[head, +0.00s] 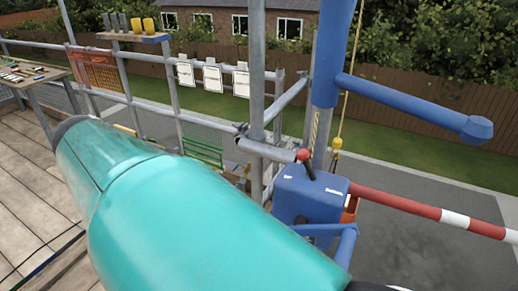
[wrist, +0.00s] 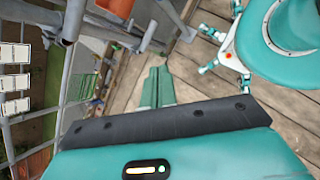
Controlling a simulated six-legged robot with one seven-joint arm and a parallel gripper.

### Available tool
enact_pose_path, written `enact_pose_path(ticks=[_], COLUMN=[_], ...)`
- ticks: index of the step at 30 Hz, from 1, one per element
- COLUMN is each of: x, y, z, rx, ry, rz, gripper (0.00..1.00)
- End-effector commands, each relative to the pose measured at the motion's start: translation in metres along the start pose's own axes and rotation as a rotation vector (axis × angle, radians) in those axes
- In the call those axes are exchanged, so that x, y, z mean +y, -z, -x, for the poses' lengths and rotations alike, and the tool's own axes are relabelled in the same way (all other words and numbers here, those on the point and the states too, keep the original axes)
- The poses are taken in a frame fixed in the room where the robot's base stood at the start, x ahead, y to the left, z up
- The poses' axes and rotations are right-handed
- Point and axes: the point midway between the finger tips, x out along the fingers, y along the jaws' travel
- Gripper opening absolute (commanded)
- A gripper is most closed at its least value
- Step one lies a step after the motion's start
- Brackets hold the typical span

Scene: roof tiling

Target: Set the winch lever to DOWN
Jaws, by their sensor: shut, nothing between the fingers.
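The blue winch housing (head: 308,196) stands at the right-centre of the head view, beside a scaffold post. Its winch lever (head: 306,163) has a short dark stem and a red knob, and stands up from the top of the housing, leaning slightly left. Small white labels show on the housing, too small to read. My gripper (wrist: 157,72) shows in the wrist view as two green fingers side by side, shut and empty, above the wooden deck. In the head view my teal arm covers the lower middle, and my fingers are not visible. The lever is not clear in the wrist view.
A blue hoist post with a side arm (head: 410,103) rises behind the winch. A red and white bar (head: 440,214) extends right. Scaffold rails (head: 255,80) stand left of the winch. A bench with small tools (head: 28,74) is at far left.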

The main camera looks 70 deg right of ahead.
Motion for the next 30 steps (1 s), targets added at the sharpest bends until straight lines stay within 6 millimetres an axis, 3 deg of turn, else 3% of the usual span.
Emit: enact_pose_path(ticks=[3, 6, 9, 13, 23, 30], x=[0.038, 0.057, 0.068, 0.073, 0.072, 0.065], y=[-0.051, -0.086, -0.107, -0.117, -0.118, -0.132], z=[-0.012, -0.015, -0.017, -0.017, -0.018, -0.041], rx=[-0.238, -0.37, -0.443, -0.475, -0.475, -0.475], ry=[0.116, 0.222, 0.302, 0.343, 0.343, 0.345], rz=[0.166, 0.276, 0.343, 0.378, 0.378, 0.376], gripper=[0.0, 0.0, 0.0, 0.0, 0.0, 0.0])
